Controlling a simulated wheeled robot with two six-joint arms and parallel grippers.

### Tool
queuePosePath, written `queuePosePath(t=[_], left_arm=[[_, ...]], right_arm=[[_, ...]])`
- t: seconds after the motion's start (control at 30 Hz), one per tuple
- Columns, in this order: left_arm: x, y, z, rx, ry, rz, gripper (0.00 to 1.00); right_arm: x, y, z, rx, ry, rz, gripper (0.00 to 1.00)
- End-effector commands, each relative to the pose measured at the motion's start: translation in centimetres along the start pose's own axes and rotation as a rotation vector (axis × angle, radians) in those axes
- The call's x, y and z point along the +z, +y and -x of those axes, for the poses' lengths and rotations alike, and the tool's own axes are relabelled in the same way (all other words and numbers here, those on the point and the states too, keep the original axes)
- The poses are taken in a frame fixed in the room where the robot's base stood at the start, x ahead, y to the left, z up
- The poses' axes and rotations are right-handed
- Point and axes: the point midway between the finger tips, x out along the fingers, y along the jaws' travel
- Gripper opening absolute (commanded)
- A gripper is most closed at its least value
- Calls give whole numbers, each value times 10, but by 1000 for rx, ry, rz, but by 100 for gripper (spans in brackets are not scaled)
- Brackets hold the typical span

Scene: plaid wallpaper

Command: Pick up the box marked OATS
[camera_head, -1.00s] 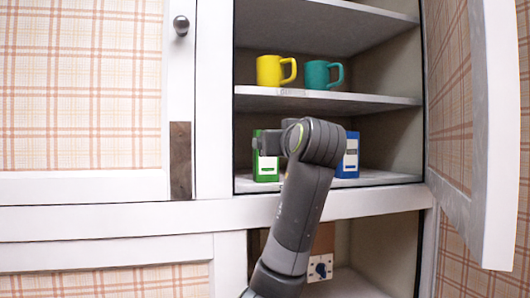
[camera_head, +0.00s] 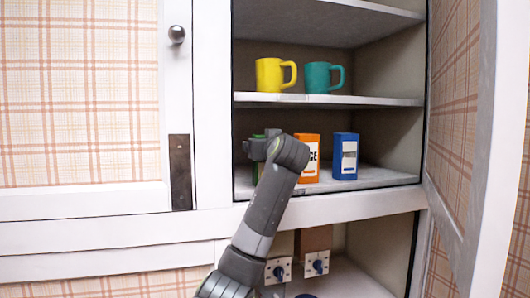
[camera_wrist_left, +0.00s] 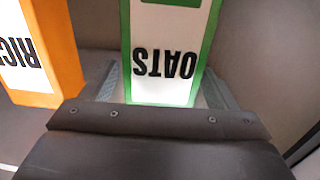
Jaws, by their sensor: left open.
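The green-and-white box marked OATS (camera_wrist_left: 165,30) shows upside down in the left wrist view, lying between the two fingers of my left gripper (camera_wrist_left: 165,82). The fingers are open, one on each side of its white label. Whether either finger touches the box is unclear. In the head view the box stands at the left end of the shelf, and only a green sliver (camera_head: 257,172) shows. My left gripper (camera_head: 258,148) and wrist hide the rest. My right gripper is not in view.
An orange box (camera_head: 311,155), its lettering reading RIC in the wrist view (camera_wrist_left: 58,45), stands close beside the OATS box. A blue box (camera_head: 345,157) is farther right. A yellow mug (camera_head: 268,75) and a teal mug (camera_head: 318,77) are on the shelf above. The cabinet door (camera_head: 490,150) is open at right.

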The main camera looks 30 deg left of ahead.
Motion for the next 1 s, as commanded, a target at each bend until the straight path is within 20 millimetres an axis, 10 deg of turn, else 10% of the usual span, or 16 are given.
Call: queuePosePath(t=[0.47, 1.0], left_arm=[[1, 0, -20, 0, 0, 0, 82], [-1, 0, -19, 0, 4, 1, 23]], right_arm=[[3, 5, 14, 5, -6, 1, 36], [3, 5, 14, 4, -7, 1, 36]])
